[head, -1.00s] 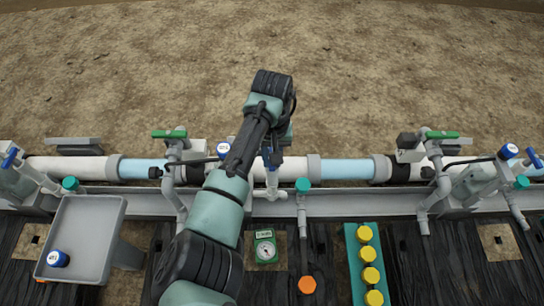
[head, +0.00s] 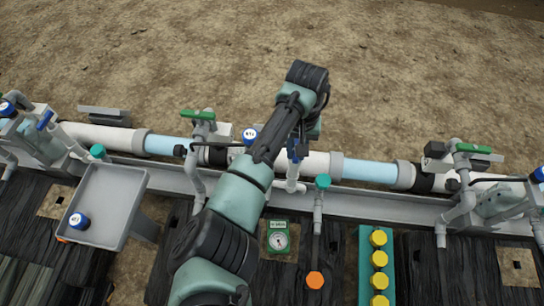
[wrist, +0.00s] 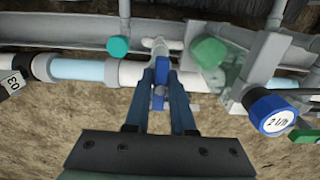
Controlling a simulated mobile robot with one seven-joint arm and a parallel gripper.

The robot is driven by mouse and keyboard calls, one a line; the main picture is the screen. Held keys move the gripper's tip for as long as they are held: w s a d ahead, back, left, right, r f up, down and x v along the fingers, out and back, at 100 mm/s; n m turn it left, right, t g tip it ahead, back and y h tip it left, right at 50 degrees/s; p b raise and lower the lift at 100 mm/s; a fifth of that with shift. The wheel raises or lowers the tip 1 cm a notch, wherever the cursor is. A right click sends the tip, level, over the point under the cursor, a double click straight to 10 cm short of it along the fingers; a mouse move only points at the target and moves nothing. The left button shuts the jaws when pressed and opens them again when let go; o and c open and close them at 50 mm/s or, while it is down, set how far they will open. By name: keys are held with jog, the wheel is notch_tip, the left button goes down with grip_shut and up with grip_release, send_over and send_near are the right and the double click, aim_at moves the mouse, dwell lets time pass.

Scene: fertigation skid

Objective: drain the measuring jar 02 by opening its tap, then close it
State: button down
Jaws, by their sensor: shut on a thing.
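My gripper (wrist: 161,72) is shut on a blue tap handle (wrist: 160,70) in the wrist view, one finger on each side of it. The handle sits on a pale tap fitting in front of the pipe. A cloudy greenish clear cylinder (wrist: 212,58), which looks like the measuring jar, stands just right of the fingers. Its number and liquid level cannot be read. In the head view the blue tap handle (head: 297,147) shows at the right of my forearm, which hides most of the jar area. Whether the tap is open cannot be told.
A label 03 (wrist: 14,84) is at left. A grey tray (head: 108,190), a green dial gauge (head: 278,240) and yellow caps (head: 379,260) lie on the near side.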

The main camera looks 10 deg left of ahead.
dwell(0.3)
jog(key=shift+r+n+p, duration=0.3)
jog(key=shift+n+p, duration=0.3)
jog(key=shift+p, duration=0.4)
jog(key=shift+n+p, duration=0.5)
jog(key=shift+n, duration=0.1)
jog(key=n+p, duration=0.3)
jog(key=n, duration=0.2)
jog(key=shift+n+p, duration=0.3)
jog(key=n+p, duration=0.1)
jog(key=n, duration=0.5)
jog(key=shift+f+p, duration=0.15)
jog(key=shift+p, duration=0.25)
jog(key=n, duration=0.5)
jog(key=shift+f+p, duration=0.15)
jog(key=shift+p, duration=0.25)
dwell(3.4)
